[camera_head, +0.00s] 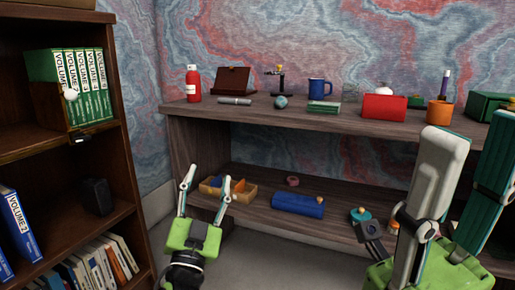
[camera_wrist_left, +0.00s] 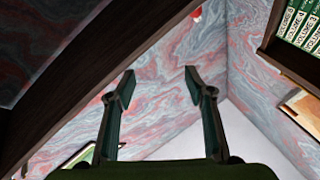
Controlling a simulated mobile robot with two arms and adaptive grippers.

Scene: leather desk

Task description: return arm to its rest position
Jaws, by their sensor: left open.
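My left gripper (camera_head: 209,175) points up in front of the lower shelf in the head view. Its two fingers are spread apart with nothing between them. In the left wrist view the open fingers (camera_wrist_left: 160,82) show with only the marbled wall beyond them. My right gripper (camera_head: 478,135) is large and close at the right edge of the head view, also pointing up. Its fingers stand apart and I see nothing held; part of it is cut off by the frame.
A bookcase (camera_head: 116,109) stands at left. Floor shows between my grippers.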

